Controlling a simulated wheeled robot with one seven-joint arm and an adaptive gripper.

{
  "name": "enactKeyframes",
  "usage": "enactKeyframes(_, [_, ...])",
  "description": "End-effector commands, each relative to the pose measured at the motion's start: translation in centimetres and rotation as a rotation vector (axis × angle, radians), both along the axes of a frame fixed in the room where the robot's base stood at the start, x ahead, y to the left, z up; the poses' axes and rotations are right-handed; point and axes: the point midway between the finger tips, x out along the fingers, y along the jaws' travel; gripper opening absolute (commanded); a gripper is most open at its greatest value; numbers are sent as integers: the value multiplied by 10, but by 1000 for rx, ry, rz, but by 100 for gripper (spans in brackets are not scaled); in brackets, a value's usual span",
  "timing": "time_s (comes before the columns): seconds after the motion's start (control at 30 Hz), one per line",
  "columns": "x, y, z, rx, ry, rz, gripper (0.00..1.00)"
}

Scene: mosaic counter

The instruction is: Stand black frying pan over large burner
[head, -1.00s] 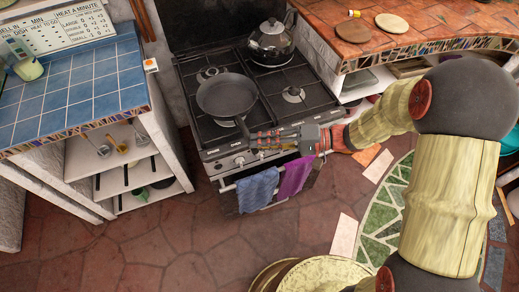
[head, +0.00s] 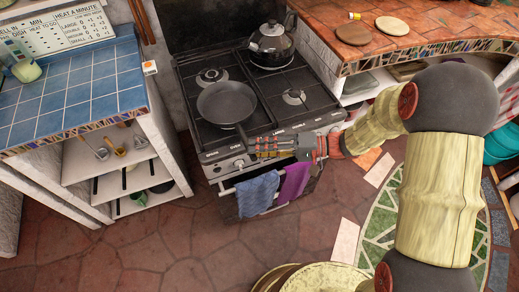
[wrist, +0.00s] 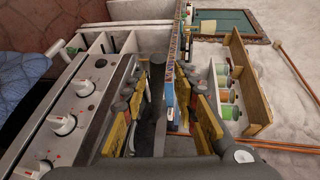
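The black frying pan (head: 227,101) sits upright on the left side of the stove (head: 275,112), over the front left grate, hiding what lies under it. Its handle (head: 242,134) points toward the front edge. A burner (head: 210,76) shows behind the pan and another (head: 294,97) to its right. I cannot tell which is the large one. My gripper (head: 256,148) is at the stove's front edge, by the handle's end. In the wrist view my gripper (wrist: 158,90) has its fingers apart, with dark surface between them.
A kettle (head: 272,44) stands on the back right of the stove. A blue-tiled counter (head: 75,90) is at left and an orange-tiled counter (head: 425,35) at right. Towels (head: 258,193) hang on the front rail. Control knobs (wrist: 62,124) are close to the gripper.

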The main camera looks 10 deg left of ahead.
Motion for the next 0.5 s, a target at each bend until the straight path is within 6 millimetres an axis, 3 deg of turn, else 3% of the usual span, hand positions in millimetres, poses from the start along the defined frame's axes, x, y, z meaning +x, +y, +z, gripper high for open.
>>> enactKeyframes(0.37, [0,-2,0,0,0,-1,34])
enactKeyframes(0.5, [3,-14,4,-1,-1,-3,34])
